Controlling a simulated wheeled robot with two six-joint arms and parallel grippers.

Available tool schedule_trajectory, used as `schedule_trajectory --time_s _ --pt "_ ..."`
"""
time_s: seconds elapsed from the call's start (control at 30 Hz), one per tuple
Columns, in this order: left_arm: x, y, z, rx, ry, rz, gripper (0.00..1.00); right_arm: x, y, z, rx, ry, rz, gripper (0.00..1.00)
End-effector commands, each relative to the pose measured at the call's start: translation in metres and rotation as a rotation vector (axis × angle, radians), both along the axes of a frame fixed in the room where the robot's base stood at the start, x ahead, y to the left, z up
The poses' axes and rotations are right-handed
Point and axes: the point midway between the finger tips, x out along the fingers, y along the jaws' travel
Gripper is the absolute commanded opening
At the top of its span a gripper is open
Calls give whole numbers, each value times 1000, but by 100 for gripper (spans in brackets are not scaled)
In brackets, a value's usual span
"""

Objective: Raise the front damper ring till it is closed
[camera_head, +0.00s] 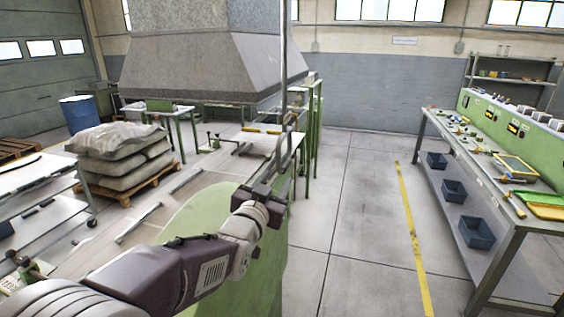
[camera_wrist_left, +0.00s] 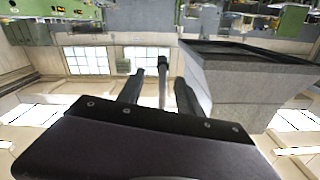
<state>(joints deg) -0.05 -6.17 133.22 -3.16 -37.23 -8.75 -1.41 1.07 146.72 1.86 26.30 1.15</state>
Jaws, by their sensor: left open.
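A thin grey vertical rod (camera_head: 284,60) hangs in front of the grey hood in the head view. In the left wrist view the same kind of rod (camera_wrist_left: 163,93) shows with a dark end piece (camera_wrist_left: 162,64), which I take for the damper ring; its opening cannot be made out. My left gripper (camera_head: 281,178) is below the hood in the head view, near the line of the rod. In the wrist view the fingers of my left gripper (camera_wrist_left: 160,82) stand apart, with the rod seen between them; contact is not visible. My right gripper is not in view.
The grey hood (camera_head: 205,70) hangs above left of my gripper and shows in the wrist view (camera_wrist_left: 240,85). A green machine body (camera_head: 195,215) lies under my left arm. Green posts (camera_head: 316,130) stand just behind. Open floor (camera_head: 350,220) lies to the right, before a workbench (camera_head: 430,123).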

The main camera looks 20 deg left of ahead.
Motion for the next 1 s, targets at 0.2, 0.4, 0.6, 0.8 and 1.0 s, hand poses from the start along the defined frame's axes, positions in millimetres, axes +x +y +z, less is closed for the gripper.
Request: schedule_trajectory --time_s 0.2,0.4,0.6,0.8,1.0 --pt "37 -1 3 0 5 0 42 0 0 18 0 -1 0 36" --pt "74 -3 2 0 3 0 42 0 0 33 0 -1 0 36" --pt "89 -3 0 0 2 0 42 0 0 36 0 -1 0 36" --pt "89 -3 -1 0 2 0 42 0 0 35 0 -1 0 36" --pt "89 -3 -1 -1 2 0 0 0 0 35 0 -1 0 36"
